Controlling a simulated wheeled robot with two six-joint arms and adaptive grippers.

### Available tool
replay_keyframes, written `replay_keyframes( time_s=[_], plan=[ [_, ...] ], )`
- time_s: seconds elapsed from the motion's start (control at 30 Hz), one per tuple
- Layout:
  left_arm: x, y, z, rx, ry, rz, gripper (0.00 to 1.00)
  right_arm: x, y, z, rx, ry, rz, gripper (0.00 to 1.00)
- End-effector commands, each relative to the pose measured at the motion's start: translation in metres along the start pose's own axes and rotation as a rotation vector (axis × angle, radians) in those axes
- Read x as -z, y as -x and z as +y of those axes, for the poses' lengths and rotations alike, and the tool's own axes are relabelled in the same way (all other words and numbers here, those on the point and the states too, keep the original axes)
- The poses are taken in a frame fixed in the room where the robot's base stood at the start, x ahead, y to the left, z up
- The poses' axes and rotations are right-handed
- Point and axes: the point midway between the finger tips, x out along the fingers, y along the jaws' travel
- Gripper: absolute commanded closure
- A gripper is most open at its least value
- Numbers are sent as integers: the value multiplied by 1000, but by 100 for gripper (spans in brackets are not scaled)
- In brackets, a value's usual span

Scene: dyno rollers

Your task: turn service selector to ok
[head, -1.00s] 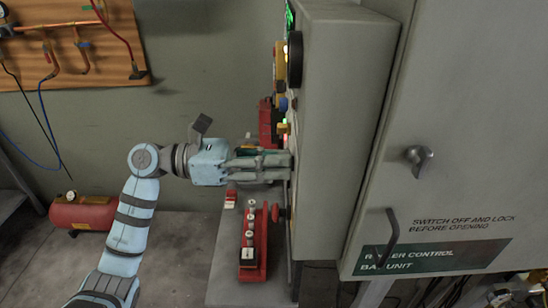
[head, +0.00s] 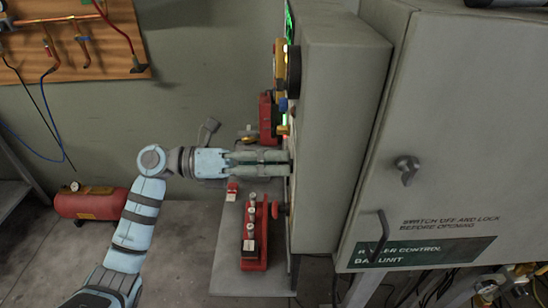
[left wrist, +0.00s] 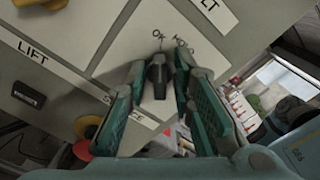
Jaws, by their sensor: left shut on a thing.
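The service selector is a small black knob (left wrist: 157,76) on a pale plate (left wrist: 118,58) marked OK and HOLD, with a partly hidden SERVICE label, in the left wrist view. Its upper end points up toward the OK mark. My left gripper (left wrist: 160,68) is shut on the knob, one finger on each side. In the head view my left gripper (head: 286,163) reaches in level from the left, its fingertips at the front face of the grey control cabinet (head: 338,130). The knob is hidden there by the fingers and the cabinet's edge. My right gripper is not in view.
Other controls stick out of the panel, including a black rocker under the LIFT label (left wrist: 29,94) and a red button (left wrist: 82,149). A red device (head: 253,232) stands on a grey surface below the gripper. A red tank (head: 90,203) lies at the left.

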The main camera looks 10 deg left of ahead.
Motion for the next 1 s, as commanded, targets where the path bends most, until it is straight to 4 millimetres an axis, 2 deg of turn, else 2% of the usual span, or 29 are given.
replay_keyframes(
  time_s=[0.4,0.43,0.5,0.83,0.93,1.0],
  plan=[
    [0,0,0,1,11,-2,100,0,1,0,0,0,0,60],
    [0,0,0,1,11,-2,76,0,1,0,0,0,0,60],
    [0,0,0,1,11,-2,70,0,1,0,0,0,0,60],
    [0,5,0,0,10,-1,70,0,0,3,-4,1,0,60],
    [0,21,1,-4,10,1,70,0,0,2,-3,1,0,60],
    [0,40,2,-7,12,1,70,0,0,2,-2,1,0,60]
  ],
)
